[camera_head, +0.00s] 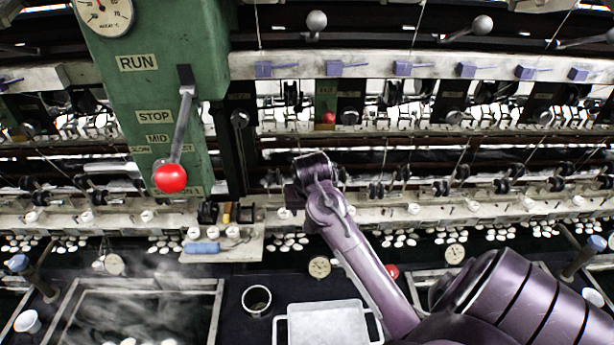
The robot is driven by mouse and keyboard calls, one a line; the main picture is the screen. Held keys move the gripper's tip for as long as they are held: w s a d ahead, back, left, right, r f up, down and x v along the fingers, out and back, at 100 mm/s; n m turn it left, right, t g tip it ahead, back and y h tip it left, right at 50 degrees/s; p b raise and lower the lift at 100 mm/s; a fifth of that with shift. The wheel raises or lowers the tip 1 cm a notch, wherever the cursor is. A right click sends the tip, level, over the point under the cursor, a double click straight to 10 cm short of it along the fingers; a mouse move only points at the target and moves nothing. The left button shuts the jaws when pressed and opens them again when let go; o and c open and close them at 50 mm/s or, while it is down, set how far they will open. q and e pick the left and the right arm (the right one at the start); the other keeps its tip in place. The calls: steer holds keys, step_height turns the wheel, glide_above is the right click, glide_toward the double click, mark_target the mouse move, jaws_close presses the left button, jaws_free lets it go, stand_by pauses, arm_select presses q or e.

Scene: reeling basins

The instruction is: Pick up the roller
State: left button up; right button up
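I cannot tell for certain which thing is the roller. A small blue cylinder (202,248) lies on its side at the front of a pale ledge (245,243), left of centre; it may be the roller or a handle. Behind it on the ledge stand small dark and yellow-brown pieces (227,213). My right arm reaches in from the lower right. Its purple gripper (312,163) is up and to the right of the ledge, in front of the machine and clear of the blue cylinder. Its fingers are not clear enough to tell open from shut. My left gripper is out of view.
A green machine column (150,80) with a red-knobbed lever (170,178) stands at the left. Below are a steaming basin (145,285), a dark cup (256,299) and a white tray (325,320). Many small white cocoons lie along the machine's front edge.

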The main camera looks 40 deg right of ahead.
steer(key=w+d, duration=0.4)
steer(key=w, duration=0.1)
steer(key=w+d, duration=0.2)
steer(key=w, duration=0.1)
steer(key=shift+d+r, duration=0.15)
steer(key=shift+d, duration=0.25)
steer(key=x, duration=0.2)
steer(key=shift+w+f, duration=0.2)
steer(key=shift+f, duration=0.1)
steer(key=shift+w+d+f, duration=0.15)
steer(key=shift+d+f, duration=0.05)
steer(key=shift+f, duration=0.15)
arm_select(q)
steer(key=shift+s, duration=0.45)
arm_select(e)
steer(key=shift+r, duration=0.1)
steer(key=shift+c, duration=1.1)
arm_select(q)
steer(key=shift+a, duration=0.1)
arm_select(e)
steer(key=c, duration=0.8)
